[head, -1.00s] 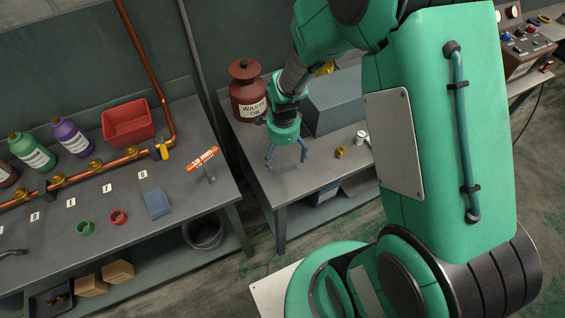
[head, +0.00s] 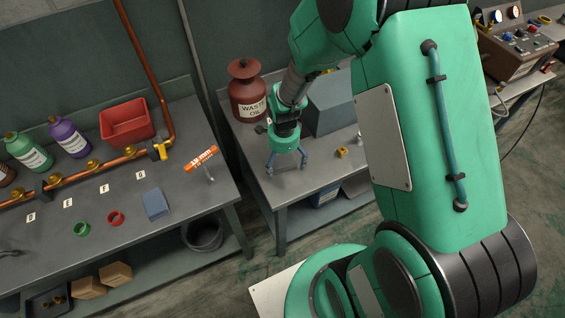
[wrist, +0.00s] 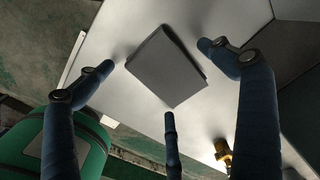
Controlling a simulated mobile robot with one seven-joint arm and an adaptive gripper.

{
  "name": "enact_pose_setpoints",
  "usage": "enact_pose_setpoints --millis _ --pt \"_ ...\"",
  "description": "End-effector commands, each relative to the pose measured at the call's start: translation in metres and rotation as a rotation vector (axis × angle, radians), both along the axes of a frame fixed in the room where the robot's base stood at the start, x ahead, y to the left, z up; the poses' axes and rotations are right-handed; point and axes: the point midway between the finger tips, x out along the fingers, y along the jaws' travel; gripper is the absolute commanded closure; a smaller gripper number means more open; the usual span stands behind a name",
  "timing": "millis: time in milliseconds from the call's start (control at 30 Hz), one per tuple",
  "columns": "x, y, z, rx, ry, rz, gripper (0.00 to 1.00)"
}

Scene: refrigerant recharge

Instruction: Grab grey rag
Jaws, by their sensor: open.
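The grey rag (wrist: 165,69) shows in the wrist view as a folded, flat square lying on a pale work surface. My gripper (head: 287,164) is open, with its blue fingers pointing down over the middle bench in the head view. In the wrist view the fingers spread around the rag, one tip to its left, one to its upper right and one below it. The fingers are not closed on the rag, and whether any tip touches the bench cannot be told. In the head view the rag cannot be made out clearly among the fingers.
A brass fitting (head: 341,152) stands right of my gripper; a red waste oil can (head: 248,92) and a grey box (head: 331,102) stand behind. The left bench holds a blue folded cloth (head: 155,203), a red bin (head: 127,122) and an orange-handled hammer-like tool (head: 201,158).

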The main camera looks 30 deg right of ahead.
Motion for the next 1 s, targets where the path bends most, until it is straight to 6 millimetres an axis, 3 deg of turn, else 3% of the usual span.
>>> enact_pose_setpoints --millis 33,267,700,1000 --pt "0.000 0.000 0.000 0.000 0.000 0.000 0.10" --pt "0.000 0.000 0.000 0.000 0.000 0.000 0.55" --pt "0.000 0.000 0.003 0.000 0.000 0.000 0.55" --pt "0.001 0.000 0.034 0.000 -0.003 0.000 0.55"
